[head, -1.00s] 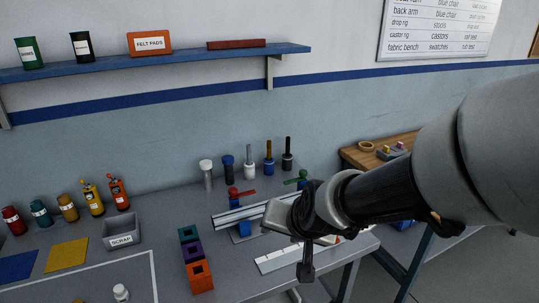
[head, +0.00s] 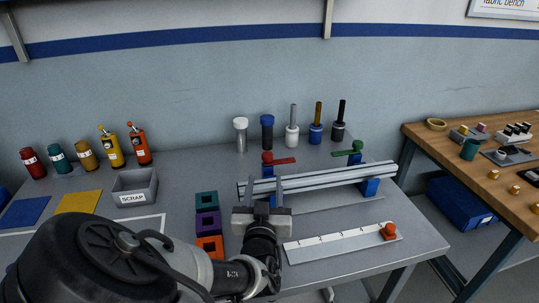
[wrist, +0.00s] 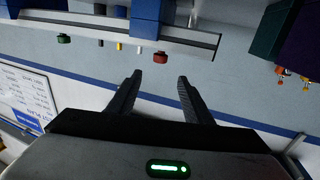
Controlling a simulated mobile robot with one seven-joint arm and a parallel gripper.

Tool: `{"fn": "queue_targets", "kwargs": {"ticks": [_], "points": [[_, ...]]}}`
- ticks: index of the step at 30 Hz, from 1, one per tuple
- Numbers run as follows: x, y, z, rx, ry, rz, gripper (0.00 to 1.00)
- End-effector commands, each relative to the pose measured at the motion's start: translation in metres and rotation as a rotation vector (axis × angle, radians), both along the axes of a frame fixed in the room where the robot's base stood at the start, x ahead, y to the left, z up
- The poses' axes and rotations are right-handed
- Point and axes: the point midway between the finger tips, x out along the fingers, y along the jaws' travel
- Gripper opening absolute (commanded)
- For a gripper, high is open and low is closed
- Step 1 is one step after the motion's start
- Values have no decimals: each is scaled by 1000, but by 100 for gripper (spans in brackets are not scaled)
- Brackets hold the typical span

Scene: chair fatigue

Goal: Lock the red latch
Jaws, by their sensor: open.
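The red latch (head: 282,161) sits on a blue post behind the left part of the silver rail (head: 322,181), its lever pointing right. Its red end also shows in the upside-down wrist view (wrist: 160,59), just beyond the fingers. A green latch (head: 354,149) stands farther right; its lever points left. It also shows in the wrist view (wrist: 64,40). My gripper (head: 264,184) is open and empty in front of the rail's left end, pointing at the wall. Its two fingers show apart in the wrist view (wrist: 159,80). I see no contact with the red latch.
Teal, purple (head: 208,223) and orange blocks stand left of my gripper. A white ruler-like strip (head: 335,243) with an orange knob lies at front right. Several upright tools (head: 292,136) stand behind the rail. A scrap bin (head: 135,187) is at left.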

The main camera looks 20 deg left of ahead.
Motion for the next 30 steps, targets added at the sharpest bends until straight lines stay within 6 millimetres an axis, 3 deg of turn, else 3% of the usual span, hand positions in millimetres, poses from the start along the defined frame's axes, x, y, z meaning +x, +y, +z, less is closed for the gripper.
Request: {"fn": "queue_targets", "kwargs": {"ticks": [12,18,24,30], "points": [[89,26,-2,-1,0,0,46],[121,35,-2,-1,2,-1,46],[136,40,-1,0,3,-1,46],[138,41,-1,-1,4,0,46]]}}
